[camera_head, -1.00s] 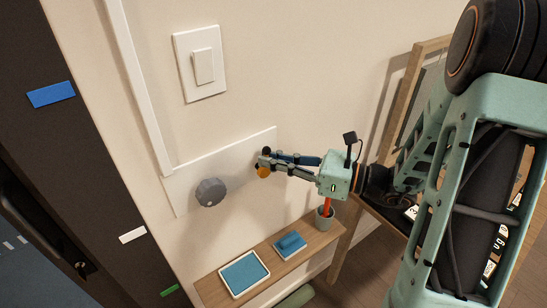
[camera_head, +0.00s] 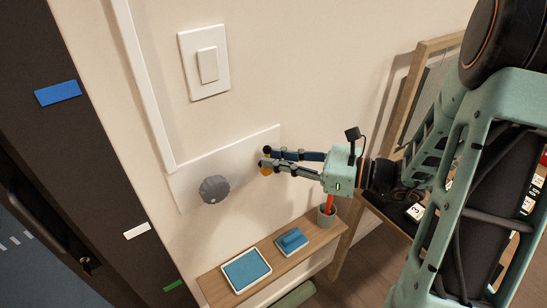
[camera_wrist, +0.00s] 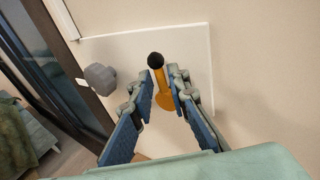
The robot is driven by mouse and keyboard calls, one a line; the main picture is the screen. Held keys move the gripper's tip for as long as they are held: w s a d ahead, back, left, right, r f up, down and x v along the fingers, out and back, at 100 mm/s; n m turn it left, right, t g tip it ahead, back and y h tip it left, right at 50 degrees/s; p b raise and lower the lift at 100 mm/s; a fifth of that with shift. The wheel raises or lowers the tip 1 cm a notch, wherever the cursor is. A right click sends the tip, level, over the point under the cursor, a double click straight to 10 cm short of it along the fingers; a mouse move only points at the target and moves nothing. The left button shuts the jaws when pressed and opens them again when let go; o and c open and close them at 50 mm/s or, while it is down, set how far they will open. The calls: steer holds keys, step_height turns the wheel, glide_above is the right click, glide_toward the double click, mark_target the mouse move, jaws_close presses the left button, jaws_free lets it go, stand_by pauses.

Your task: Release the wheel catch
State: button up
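A pale panel (camera_head: 240,157) on the wall carries a grey scalloped knob (camera_head: 214,190) on its left and an orange lever (camera_head: 266,172) on its right. In the wrist view the orange lever (camera_wrist: 164,98) ends in a black ball (camera_wrist: 155,60), and the grey knob (camera_wrist: 100,78) is to its left. My gripper (camera_head: 268,159) is at the lever, with its two fingers apart. In the wrist view the fingers of my gripper (camera_wrist: 163,84) stand on either side of the lever, with a gap showing. In the head view the fingers hide most of the lever.
A white switch (camera_head: 207,64) is above the panel. A wooden shelf (camera_head: 222,291) below holds a blue tray (camera_head: 246,270), a blue block (camera_head: 291,242) and a grey cup (camera_head: 327,216). A dark door frame (camera_head: 95,170) with coloured tags is at left.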

steer(key=v, duration=1.1)
steer(key=shift+s+d, duration=0.1)
